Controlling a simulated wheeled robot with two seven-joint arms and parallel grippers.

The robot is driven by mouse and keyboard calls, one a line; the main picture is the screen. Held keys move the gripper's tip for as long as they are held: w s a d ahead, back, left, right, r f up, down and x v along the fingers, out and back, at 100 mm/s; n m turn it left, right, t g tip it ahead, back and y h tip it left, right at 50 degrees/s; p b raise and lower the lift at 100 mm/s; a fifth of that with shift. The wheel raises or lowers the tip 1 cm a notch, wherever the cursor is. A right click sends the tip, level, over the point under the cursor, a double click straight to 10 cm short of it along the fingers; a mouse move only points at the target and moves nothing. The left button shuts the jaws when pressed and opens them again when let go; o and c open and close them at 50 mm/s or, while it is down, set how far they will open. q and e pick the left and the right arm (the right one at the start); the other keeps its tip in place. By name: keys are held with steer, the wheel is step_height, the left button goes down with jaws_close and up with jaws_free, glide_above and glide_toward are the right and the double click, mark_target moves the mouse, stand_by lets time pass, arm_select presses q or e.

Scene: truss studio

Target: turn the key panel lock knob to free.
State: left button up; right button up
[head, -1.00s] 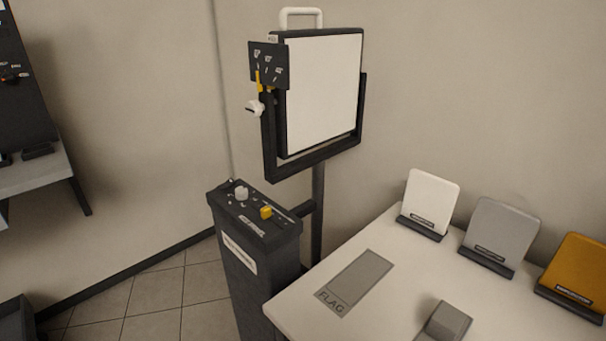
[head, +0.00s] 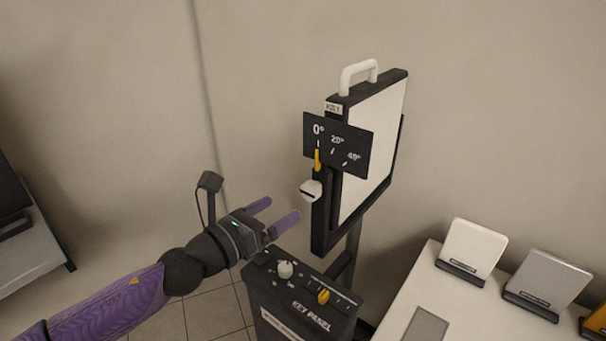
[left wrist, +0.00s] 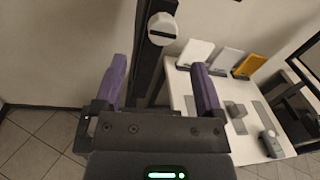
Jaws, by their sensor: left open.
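The key panel (head: 376,150) is a white panel in a black frame, held in a dark yoke. On the yoke's side sits a round white knob (head: 311,190) with a dark bar across its face. The knob also shows at the top of the left wrist view (left wrist: 163,28). Above it a dark scale plate (head: 351,146) reads 0°, 20° and 40°, and a yellow pointer (head: 317,160) stands at 0°. My left gripper (head: 276,211) is open and empty, left of and a little below the knob, apart from it. My right gripper is out of view.
A dark pedestal box (head: 305,290) marked KEY PANEL stands below, with a white knob (head: 285,269) and a yellow control (head: 323,296). A white table (head: 395,320) with upright cards, including a white one (head: 472,248), lies at right.

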mark_target(307, 194)
arm_select(q)
steer(key=b+x, duration=0.1)
steer(key=x, duration=0.7)
steer(key=shift+d, duration=0.15)
jaws_close()
steer(key=shift+n, duration=0.8)
jaws_free()
steer(key=v, duration=1)
steer(key=shift+p, duration=0.45)
steer(key=shift+s+f, duration=0.1)
